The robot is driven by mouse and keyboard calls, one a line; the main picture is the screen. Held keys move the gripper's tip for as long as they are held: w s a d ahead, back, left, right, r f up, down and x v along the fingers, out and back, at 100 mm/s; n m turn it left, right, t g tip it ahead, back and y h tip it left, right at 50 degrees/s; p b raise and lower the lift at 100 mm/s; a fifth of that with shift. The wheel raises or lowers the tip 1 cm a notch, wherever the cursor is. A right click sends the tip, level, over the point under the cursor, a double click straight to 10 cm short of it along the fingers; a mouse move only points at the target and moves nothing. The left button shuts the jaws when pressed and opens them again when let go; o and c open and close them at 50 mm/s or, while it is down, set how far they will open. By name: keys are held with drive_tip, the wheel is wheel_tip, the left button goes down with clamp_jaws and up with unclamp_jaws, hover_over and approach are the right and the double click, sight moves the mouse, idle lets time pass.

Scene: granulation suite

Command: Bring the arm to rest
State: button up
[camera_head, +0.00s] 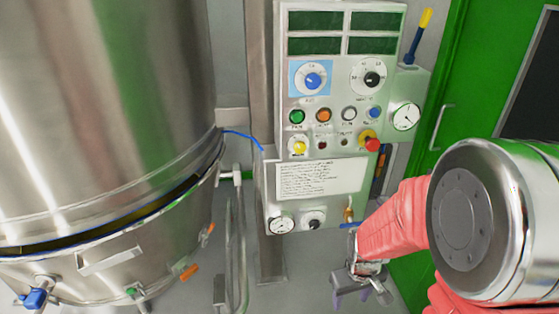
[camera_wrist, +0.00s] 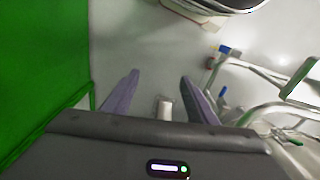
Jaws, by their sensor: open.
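My gripper (camera_head: 362,294) hangs low in the head view, below and to the right of the control panel (camera_head: 318,180), with its fingers pointing down. In the wrist view my gripper (camera_wrist: 158,88) shows two purple fingers spread well apart. Nothing is between the fingertips except a view of the grey floor (camera_wrist: 150,45). The red-sleeved part of my arm and a large silver joint fill the lower right of the head view.
A large steel vessel (camera_head: 105,110) with valves stands at the left. The panel carries knobs, buttons and a red emergency stop (camera_head: 372,145). A green door (camera_head: 470,90) is behind my arm. Metal tube frames (camera_wrist: 265,110) stand right in the wrist view.

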drive_tip(key=s+a+r+m+t, duration=0.1)
drive_tip(key=s+r, duration=0.4)
drive_tip(key=r, duration=0.8)
drive_tip(key=s+a+r+m+t, duration=0.1)
drive_tip(key=s+r, duration=0.5)
drive_tip(key=r, duration=0.7)
drive_tip(key=shift+s+a+m+t, duration=0.15)
drive_tip(key=shift+a+m+t, duration=0.4)
drive_tip(key=shift+t, duration=0.65)
drive_tip(key=shift+f, duration=0.1)
